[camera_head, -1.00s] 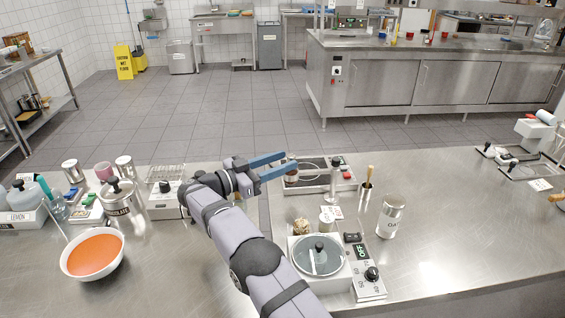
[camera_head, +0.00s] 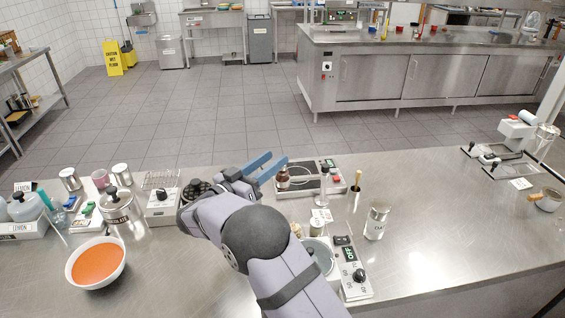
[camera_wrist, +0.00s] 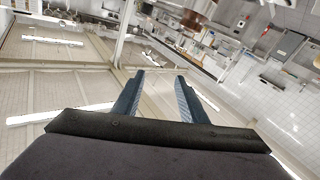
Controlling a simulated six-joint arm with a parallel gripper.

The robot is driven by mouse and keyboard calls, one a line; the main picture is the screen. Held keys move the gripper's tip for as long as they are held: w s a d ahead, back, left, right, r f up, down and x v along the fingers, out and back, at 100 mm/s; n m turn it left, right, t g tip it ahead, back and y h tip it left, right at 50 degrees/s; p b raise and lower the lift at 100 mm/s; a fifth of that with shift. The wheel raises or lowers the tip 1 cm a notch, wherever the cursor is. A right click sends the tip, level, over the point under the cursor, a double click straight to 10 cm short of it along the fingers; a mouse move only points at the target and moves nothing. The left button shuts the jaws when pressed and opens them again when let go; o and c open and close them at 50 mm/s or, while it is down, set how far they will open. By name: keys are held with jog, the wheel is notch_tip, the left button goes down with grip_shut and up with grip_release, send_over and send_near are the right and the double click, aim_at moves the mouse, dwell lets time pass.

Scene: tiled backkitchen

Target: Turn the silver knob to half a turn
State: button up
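My gripper (camera_head: 276,160) is above the steel counter near its far edge, in front of the hot plate unit. It is open and empty; in the wrist view its two blue fingers (camera_wrist: 160,76) stand apart with only the room behind them. A dark knob (camera_head: 360,275) is on the control panel (camera_head: 352,257) at the front right of my arm. Another dark knob (camera_head: 162,192) is on the white device (camera_head: 161,208) left of my gripper. I cannot tell a clearly silver knob among them. My gripper touches neither knob.
My arm partly hides the round-lidded appliance (camera_head: 322,250). The counter further right is mostly clear.

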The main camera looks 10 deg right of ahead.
jog(key=t+y, duration=0.2)
send_near(280, 174)
notch_tip(280, 174, up, 3)
jog(key=w+d, duration=0.3)
jog(key=shift+w+a+f+m+y, duration=0.15)
jog(key=shift+m+y, duration=0.15)
jog(key=shift+m, duration=0.2)
jog(key=p+x, duration=0.2)
jog(key=x, duration=0.3)
jog(key=shift+w+d, duration=0.15)
jog(key=shift+d, duration=0.15)
jog(key=shift+p+x, duration=0.45)
jog(key=shift+x, duration=0.4)
jog(key=shift+f, duration=0.1)
jog(key=shift+g, duration=0.3)
grip_shut()
